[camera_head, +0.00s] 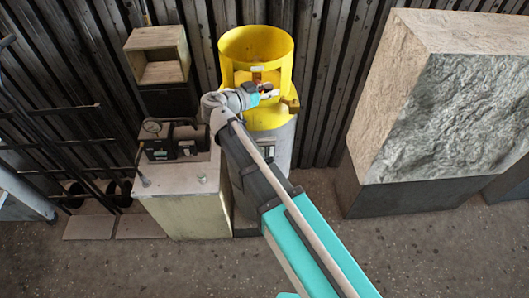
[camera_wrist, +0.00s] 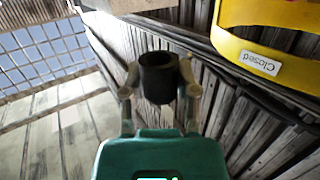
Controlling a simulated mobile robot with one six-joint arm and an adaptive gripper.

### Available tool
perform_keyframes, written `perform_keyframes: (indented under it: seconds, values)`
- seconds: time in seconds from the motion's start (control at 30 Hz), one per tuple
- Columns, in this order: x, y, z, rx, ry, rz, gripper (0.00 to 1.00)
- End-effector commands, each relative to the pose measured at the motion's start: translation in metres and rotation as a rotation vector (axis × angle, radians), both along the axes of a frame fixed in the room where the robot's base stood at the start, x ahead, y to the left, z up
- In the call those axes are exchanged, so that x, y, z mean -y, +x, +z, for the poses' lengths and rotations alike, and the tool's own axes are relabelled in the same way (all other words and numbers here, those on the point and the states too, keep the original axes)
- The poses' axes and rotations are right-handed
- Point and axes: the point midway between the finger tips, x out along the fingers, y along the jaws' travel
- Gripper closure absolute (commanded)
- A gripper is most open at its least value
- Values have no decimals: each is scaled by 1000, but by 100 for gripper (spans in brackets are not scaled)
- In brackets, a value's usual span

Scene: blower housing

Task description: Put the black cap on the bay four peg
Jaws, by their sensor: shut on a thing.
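The black cap (camera_wrist: 158,82), a short dark cylinder with a hollow top, sits between the two fingers of my gripper (camera_wrist: 159,76) in the wrist view. The fingers are shut on its sides. In the head view my gripper (camera_head: 268,92) is in front of the opening in the yellow housing (camera_head: 256,45); the cap cannot be made out there. The yellow housing also shows at the upper right of the wrist view (camera_wrist: 238,48), apart from the cap, with a white label reading "Closed" (camera_wrist: 260,62). I cannot identify the bay four peg in either view.
The housing stands on a grey cylinder (camera_head: 284,140). To its left are a pale cabinet (camera_head: 190,208) bearing a gauge unit (camera_head: 158,147), and a wooden box (camera_head: 160,70). A large stone block (camera_head: 455,115) stands at right. The front floor (camera_head: 170,270) is clear.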

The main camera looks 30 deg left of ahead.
Motion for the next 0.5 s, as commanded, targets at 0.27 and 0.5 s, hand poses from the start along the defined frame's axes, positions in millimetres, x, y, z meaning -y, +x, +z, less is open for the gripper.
perform_keyframes:
  seconds: [0.27, 0.5]
  values:
    - [0, 0, -39, 0, 0, 0, 93]
    - [0, 0, -80, 0, 0, 0, 93]
